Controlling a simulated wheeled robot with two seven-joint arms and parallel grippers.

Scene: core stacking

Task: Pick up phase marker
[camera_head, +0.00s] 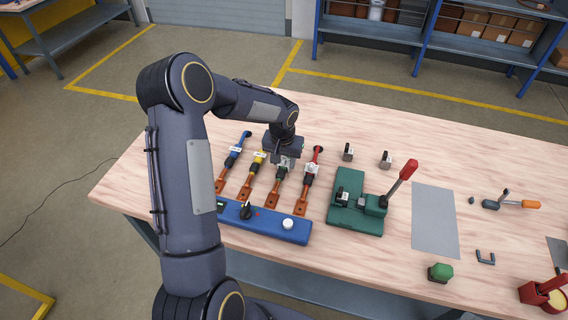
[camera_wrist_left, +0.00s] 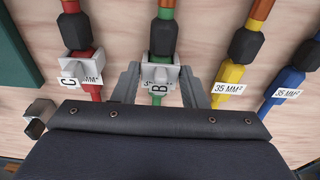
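A grey phase marker lettered B (camera_wrist_left: 159,76) sits on the green cable (camera_wrist_left: 161,97) in the left wrist view. My left gripper (camera_wrist_left: 160,72) has one finger on each side of this marker, with narrow gaps, and looks open. In the head view the left gripper (camera_head: 286,160) is low over the cable row and partly hides the marker. A similar marker lettered C (camera_wrist_left: 80,67) sits on the red cable (camera_wrist_left: 92,90). Two more grey markers (camera_head: 348,153) (camera_head: 385,160) stand loose on the table. My right gripper is not in view.
Yellow (camera_head: 256,166) and blue (camera_head: 235,152) cables lie to the left of the green one. A blue control box (camera_head: 265,223) is in front of the cables. A green press with a red lever (camera_head: 403,180) stands to the right, then a grey sheet (camera_head: 435,222).

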